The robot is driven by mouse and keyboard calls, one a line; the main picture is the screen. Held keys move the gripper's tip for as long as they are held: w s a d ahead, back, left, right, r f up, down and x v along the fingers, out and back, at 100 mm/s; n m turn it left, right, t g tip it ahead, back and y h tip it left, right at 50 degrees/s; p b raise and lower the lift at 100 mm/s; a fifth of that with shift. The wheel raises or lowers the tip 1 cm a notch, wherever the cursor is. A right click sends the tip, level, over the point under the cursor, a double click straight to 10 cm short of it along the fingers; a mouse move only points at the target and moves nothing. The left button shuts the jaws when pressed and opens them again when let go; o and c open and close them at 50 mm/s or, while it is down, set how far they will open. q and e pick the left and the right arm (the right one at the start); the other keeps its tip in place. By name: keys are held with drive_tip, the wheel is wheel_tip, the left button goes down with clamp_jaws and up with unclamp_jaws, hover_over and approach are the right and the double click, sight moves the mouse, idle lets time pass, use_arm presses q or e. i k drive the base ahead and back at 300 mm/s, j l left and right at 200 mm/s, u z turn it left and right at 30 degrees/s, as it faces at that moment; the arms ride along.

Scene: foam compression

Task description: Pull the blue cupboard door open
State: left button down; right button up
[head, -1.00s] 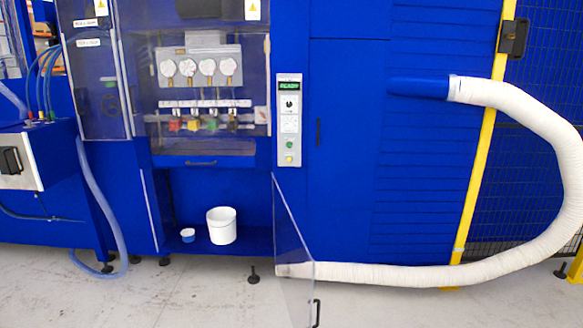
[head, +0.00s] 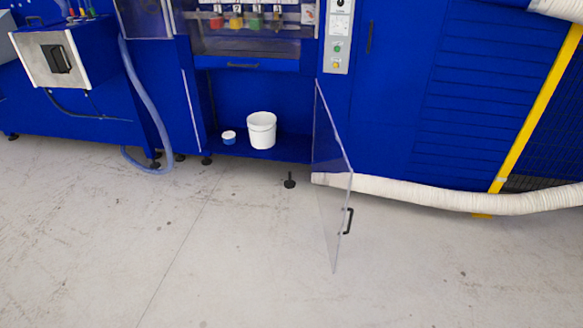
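The blue cupboard door (head: 385,95) is a tall flat panel on the machine's front, right of centre in the head view. It looks shut, flush with the front. Its slim dark upright handle (head: 369,37) is near the panel's left edge at the top of the picture. The door's upper part is cut off by the frame, and the clear panel covers part of its lower left. Neither of my grippers is in view.
A clear panel (head: 330,170) with a black handle stands swung open over the floor. A white hose (head: 430,194) runs along the floor at the right. A white bucket (head: 262,130) and small tub (head: 229,137) sit in the open bay. The front floor (head: 240,260) is clear.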

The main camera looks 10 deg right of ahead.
sight(400, 43)
drive_tip(key=i+l+u, duration=0.35)
drive_tip(key=l, duration=0.3)
drive_tip(key=i+l+u, duration=0.15)
drive_tip(key=l, duration=0.2)
drive_tip(key=i+l+u, duration=0.15)
drive_tip(key=l, duration=0.25)
drive_tip(key=i+l+u, duration=0.15)
drive_tip(key=l, duration=0.25)
drive_tip(key=i+l, duration=0.1)
drive_tip(key=l, duration=0.3)
drive_tip(key=i+l, duration=0.1)
drive_tip(key=l, duration=0.3)
drive_tip(key=i+l, duration=0.1)
drive_tip(key=l, duration=0.3)
drive_tip(key=i+l, duration=0.1)
drive_tip(key=l, duration=0.3)
drive_tip(key=i+l+u, duration=0.1)
drive_tip(key=l, duration=0.3)
drive_tip(key=l+z, duration=0.15)
drive_tip(key=z, duration=0.2)
drive_tip(key=l+z, duration=0.15)
drive_tip(key=z, duration=0.2)
drive_tip(key=l+z, duration=0.1)
drive_tip(key=z, duration=0.2)
